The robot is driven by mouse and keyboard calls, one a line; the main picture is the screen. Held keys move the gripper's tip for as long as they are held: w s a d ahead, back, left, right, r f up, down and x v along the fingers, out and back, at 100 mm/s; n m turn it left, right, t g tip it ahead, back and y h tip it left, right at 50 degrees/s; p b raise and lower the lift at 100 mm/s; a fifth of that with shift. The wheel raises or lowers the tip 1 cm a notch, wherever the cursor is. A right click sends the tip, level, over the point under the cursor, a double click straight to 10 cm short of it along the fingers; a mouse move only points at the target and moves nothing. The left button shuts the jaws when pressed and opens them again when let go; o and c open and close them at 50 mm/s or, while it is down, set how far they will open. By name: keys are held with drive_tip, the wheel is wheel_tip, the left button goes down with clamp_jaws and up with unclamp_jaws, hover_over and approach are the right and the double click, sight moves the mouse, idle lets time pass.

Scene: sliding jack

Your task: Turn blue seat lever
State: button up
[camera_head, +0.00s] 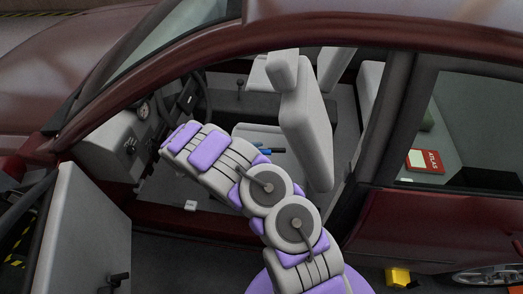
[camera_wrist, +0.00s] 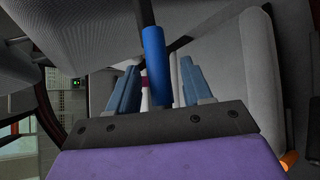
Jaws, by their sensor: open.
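The blue seat lever (camera_wrist: 156,58) is a blue cylindrical grip on a dark rod that comes down from the top of the wrist view. My gripper (camera_wrist: 160,66) is open, with one blue-grey finger on each side of the lever. The lever's lower end reaches close to the gripper's dark palm bar. I cannot tell whether it touches either finger. In the head view my arm reaches into the car through the open door, and the gripper cannot be made out. A small blue piece (camera_head: 265,151) shows by the seat there; I cannot tell whether it is the lever.
The grey front seat (camera_head: 305,125) stands right of my arm. The steering wheel (camera_head: 190,98) and dashboard are to the left. The open door (camera_head: 85,235) is at the lower left. A red box (camera_head: 425,160) lies in the rear. An orange knob (camera_wrist: 289,159) shows at the wrist view's lower right.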

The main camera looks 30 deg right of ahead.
drive_tip(key=p+v, duration=0.2)
drive_tip(key=v, duration=1.2)
drive_tip(key=shift+a+f, duration=0.1)
drive_tip(key=shift+f, duration=0.05)
